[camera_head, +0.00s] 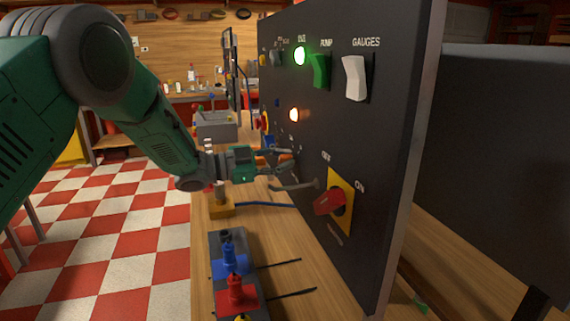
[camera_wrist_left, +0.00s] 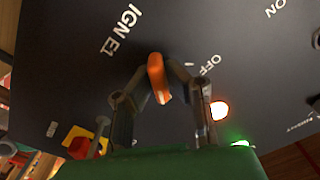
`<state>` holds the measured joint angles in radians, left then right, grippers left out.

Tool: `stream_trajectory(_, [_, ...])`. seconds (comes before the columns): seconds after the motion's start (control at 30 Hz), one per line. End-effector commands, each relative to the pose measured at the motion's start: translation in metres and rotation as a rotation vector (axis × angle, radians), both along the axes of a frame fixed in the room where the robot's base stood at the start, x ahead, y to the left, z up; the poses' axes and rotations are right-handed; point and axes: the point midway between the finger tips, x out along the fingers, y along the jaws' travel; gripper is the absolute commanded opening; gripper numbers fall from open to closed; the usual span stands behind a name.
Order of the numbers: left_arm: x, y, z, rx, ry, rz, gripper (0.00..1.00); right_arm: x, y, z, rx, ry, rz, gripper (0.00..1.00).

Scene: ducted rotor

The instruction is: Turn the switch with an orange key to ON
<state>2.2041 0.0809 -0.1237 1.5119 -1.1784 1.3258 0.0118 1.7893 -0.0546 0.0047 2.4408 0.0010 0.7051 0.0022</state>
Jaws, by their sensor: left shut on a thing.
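The orange key (camera_wrist_left: 157,78) shows in the left wrist view against the dark panel (camera_wrist_left: 200,30), near the labels "IGN E1", "OFF" and "ON". My left gripper (camera_wrist_left: 157,90) has its two fingers closed on the key from both sides. The key's bow stands roughly upright in that view, slightly tilted. The lock behind it is hidden. My right gripper is not in view.
The panel has a red rotary switch (camera_head: 330,202) on a yellow plate, a green rocker (camera_head: 320,70), a white rocker (camera_head: 355,78) and lit lamps. Blue and red connectors (camera_head: 234,290) stand on the wooden bench in front. A grey box (camera_head: 215,128) stands farther back.

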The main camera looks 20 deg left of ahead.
Motion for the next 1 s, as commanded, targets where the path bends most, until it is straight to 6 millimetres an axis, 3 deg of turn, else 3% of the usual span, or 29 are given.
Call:
stream_trajectory(0.03, [-0.0017, 0.0005, -0.0087, 0.017, 0.001, 0.000, 0.00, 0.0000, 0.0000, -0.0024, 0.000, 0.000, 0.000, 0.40])
stream_trajectory(0.7, [-0.0020, 0.0006, -0.0086, 0.051, -0.048, -0.001, 0.00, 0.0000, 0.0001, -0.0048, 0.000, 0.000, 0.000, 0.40])
stream_trajectory(0.73, [-0.0020, 0.0006, -0.0086, 0.051, -0.048, -0.001, 0.18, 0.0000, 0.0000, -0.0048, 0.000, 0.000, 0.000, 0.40])
stream_trajectory(0.77, [-0.0019, 0.0006, -0.0084, 0.051, -0.048, 0.000, 0.29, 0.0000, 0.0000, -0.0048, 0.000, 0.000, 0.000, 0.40])
stream_trajectory(1.0, [-0.0021, 0.0002, -0.0035, 0.046, -0.056, 0.000, 0.31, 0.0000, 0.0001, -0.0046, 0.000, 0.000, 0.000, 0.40])
